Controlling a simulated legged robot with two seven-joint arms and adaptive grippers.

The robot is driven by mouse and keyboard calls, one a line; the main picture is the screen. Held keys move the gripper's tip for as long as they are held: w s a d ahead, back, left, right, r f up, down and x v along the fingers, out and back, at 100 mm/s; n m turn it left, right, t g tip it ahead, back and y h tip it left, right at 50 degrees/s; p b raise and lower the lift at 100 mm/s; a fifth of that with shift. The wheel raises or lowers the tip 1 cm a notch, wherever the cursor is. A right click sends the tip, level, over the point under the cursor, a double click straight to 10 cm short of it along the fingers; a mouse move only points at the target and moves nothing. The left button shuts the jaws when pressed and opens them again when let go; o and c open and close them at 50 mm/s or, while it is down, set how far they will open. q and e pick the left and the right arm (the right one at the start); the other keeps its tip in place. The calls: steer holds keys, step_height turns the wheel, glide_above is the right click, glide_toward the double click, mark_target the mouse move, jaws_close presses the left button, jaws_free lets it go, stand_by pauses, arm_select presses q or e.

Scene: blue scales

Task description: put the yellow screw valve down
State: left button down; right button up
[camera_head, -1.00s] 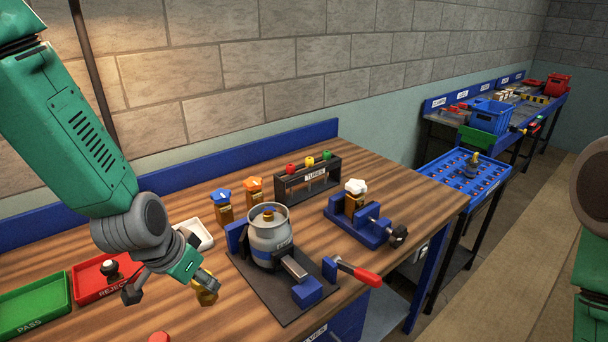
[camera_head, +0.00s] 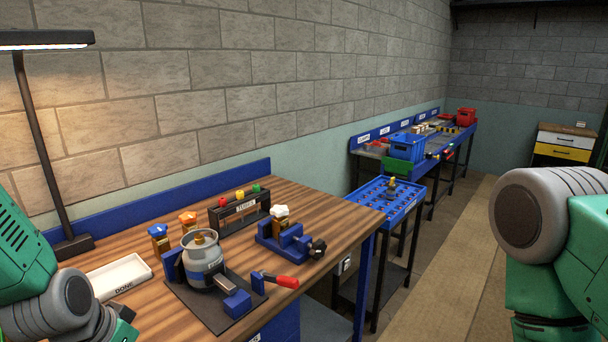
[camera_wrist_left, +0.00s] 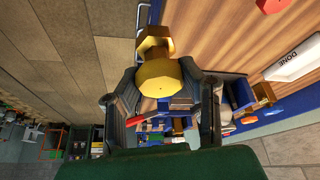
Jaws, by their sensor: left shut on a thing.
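The yellow screw valve (camera_wrist_left: 155,76), a brass-coloured piece with a rounded body and a narrower end, is between the fingers of my left gripper (camera_wrist_left: 163,104) in the left wrist view. The gripper is shut on it and holds it clear of the wooden table (camera_wrist_left: 235,30). In the head view my left arm shows at the lower left, but the valve is out of the picture. The white DONE tray (camera_head: 120,277) lies on the table near that arm and also shows in the left wrist view (camera_wrist_left: 292,62). My right gripper is not visible; only its arm shows at the right.
A grey cylinder (camera_head: 203,258) stands clamped on a dark plate. Blue-topped (camera_head: 159,238) and orange-topped (camera_head: 188,222) valves, a TUBES rack (camera_head: 240,210) and a blue vise (camera_head: 285,241) with a white-topped valve stand nearby. A blue slotted rack (camera_head: 385,197) stands beyond the table.

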arm_select(q)
steer(key=shift+s+d+f+b, duration=0.15)
steer(key=shift+f+b, duration=0.15)
steer(key=shift+f, duration=0.35)
steer(key=f+b, duration=0.1)
steer(key=d+f+b, duration=0.1)
steer(key=f, duration=0.1)
steer(key=shift+w+f+n+b, duration=0.2)
steer(key=shift+f+n+b, duration=0.1)
steer(key=shift+n, duration=0.1)
steer(key=s+d+f+n+y+b, duration=0.1)
steer(key=s+f+b, duration=0.3)
steer(key=f+b, duration=0.5)
steer(key=shift+s+d+f+n, duration=0.15)
steer(key=shift+d+f+n, duration=0.55)
steer(key=shift+f+n, duration=0.1)
